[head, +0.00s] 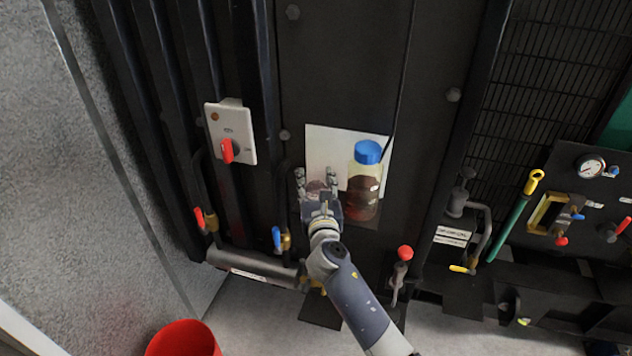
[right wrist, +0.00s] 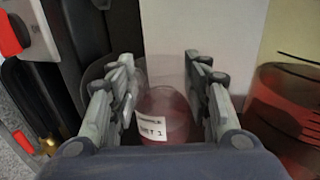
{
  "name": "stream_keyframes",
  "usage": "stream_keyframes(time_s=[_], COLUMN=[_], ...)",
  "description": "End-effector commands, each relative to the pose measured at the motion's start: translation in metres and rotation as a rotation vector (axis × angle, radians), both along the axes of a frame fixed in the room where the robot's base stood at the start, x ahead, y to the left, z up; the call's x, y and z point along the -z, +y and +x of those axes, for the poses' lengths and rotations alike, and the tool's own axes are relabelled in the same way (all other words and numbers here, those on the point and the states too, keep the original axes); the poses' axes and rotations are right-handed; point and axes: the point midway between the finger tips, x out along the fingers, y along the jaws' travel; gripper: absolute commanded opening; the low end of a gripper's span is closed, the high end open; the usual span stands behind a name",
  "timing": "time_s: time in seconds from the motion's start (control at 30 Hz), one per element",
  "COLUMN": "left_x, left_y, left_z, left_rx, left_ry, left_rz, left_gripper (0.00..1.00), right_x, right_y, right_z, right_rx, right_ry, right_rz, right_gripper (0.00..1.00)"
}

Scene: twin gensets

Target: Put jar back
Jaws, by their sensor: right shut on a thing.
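My right gripper (head: 316,178) is shut on a small clear jar (head: 315,187) with reddish content, in front of a white panel. In the right wrist view the fingers (right wrist: 160,78) stand on both sides of this jar (right wrist: 172,103). Its white label (right wrist: 152,127) reads "SET 1" on the lower line; the upper line is too small to read. I cannot tell whether the jar's base touches a surface; the gripper hides it. A larger bottle (head: 362,185) with a blue lid and dark red content stands just right of the gripper. My left gripper is not in view.
The white panel (head: 330,143) is on the dark cabinet behind the jar. A switch box (head: 230,130) with a red knob is at left. Valves with red (head: 405,253) and blue (head: 277,238) handles sit below. A red bucket (head: 183,340) stands on the floor.

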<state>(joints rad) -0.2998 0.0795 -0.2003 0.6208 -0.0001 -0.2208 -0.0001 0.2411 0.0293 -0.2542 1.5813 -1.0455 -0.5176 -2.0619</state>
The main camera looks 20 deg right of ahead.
Motion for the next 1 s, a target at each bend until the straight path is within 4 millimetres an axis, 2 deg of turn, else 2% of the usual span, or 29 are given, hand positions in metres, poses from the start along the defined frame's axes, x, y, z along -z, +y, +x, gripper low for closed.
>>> stream_keyframes(time_s=[0.33, 0.37, 0.43, 0.87, 1.0], left_x=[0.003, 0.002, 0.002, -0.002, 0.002], left_y=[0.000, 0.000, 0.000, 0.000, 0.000], left_z=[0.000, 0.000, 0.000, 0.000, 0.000], left_rx=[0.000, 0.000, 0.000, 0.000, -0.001], left_ry=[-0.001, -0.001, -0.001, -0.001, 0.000], left_rz=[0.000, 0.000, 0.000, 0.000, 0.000], left_gripper=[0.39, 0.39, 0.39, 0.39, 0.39], right_x=[0.003, 0.003, 0.002, -0.003, 0.001], right_y=[0.000, 0.000, 0.000, 0.000, 0.003], right_z=[0.000, 0.000, 0.000, 0.000, -0.015], right_rx=[0.000, 0.000, 0.000, 0.000, 0.000], right_ry=[-0.002, -0.001, -0.001, -0.002, -0.001], right_rz=[-0.001, 0.000, 0.000, 0.001, 0.000], right_gripper=[0.19, 0.49, 0.65, 0.65, 0.65])
